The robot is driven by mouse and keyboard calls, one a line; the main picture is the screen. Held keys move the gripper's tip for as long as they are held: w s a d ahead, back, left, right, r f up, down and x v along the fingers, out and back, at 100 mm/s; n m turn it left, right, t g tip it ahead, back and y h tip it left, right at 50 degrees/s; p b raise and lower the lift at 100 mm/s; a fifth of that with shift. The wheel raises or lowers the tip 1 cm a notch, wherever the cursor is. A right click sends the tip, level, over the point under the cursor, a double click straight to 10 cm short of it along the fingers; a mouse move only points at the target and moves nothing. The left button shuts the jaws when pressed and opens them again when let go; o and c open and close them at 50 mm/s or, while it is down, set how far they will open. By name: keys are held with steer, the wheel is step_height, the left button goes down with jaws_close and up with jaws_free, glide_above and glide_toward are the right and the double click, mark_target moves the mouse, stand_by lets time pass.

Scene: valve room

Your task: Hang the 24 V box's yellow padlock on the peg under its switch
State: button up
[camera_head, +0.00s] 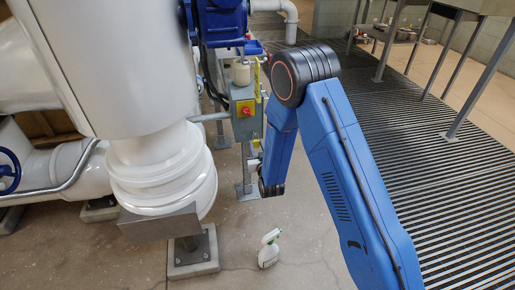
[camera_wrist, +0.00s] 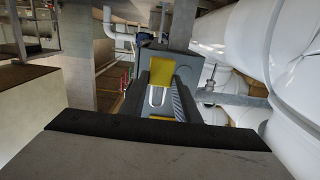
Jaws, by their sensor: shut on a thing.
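A grey switch box (camera_head: 243,118) with a red switch (camera_head: 247,111) on a yellow plate stands on a post in the head view. Its label is too small to read. In the wrist view, my gripper (camera_wrist: 165,98) is shut on the yellow padlock (camera_wrist: 162,70), whose silver U-shaped shackle (camera_wrist: 157,97) points toward the camera. A grey box-like surface (camera_wrist: 180,28) stands just beyond the padlock; I cannot tell whether they touch. In the head view my arm hides most of the gripper and the padlock, low beside the post. I cannot make out the peg.
A large white pipe (camera_head: 155,175) stands left of the box, and white pipes (camera_wrist: 290,45) fill the right of the wrist view. A white-and-green spray bottle (camera_head: 268,250) stands on the floor. Dark grating (camera_head: 450,170) lies on the right. The floor in front is mostly clear.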

mark_target(256, 146)
steer(key=shift+x, duration=1.4)
steer(key=shift+f, duration=1)
steer(key=shift+f, duration=0.1)
steer(key=o, duration=1.1)
steer(key=shift+o, duration=0.2)
